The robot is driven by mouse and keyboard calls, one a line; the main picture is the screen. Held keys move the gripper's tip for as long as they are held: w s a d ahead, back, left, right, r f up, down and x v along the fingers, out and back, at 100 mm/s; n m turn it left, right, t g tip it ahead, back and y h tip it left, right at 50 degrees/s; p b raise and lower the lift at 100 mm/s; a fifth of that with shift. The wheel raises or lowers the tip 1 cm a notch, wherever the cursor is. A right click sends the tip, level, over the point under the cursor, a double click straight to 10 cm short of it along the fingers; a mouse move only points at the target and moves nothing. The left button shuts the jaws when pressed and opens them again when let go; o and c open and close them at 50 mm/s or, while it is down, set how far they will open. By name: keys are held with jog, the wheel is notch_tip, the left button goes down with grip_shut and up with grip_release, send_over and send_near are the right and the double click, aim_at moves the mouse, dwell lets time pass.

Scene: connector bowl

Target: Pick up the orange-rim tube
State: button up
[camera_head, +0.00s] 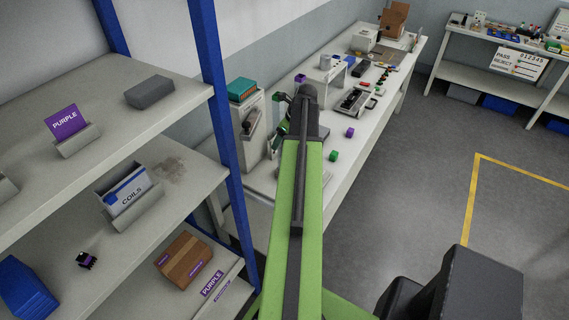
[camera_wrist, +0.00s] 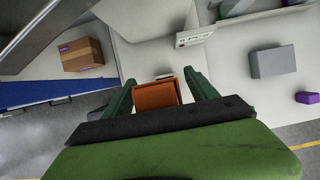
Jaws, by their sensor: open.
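My gripper (camera_wrist: 160,77) shows in the wrist view with its two dark green fingers spread apart. An orange, box-like shape (camera_wrist: 155,96) with a brighter orange edge lies between the fingers, in front of the dark palm. It may be the orange-rim tube, but its lower part is hidden and I cannot tell whether the fingers touch it. In the head view my gripper (camera_head: 281,128) is small and partly hidden by my green arm, beside a white upright stand on the long table. I cannot make out an orange-rim tube in the head view.
The white stand (camera_head: 249,140) carries a teal box (camera_head: 241,89). The long table (camera_head: 345,150) holds a purple cube (camera_head: 350,132), a green cube (camera_head: 333,156) and a black device (camera_head: 353,101). A blue-posted shelf (camera_head: 150,75) stands at left. The grey floor (camera_head: 420,190) at right is open.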

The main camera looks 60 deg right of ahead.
jog(key=shift+r, duration=0.1)
grip_shut()
dwell(0.3)
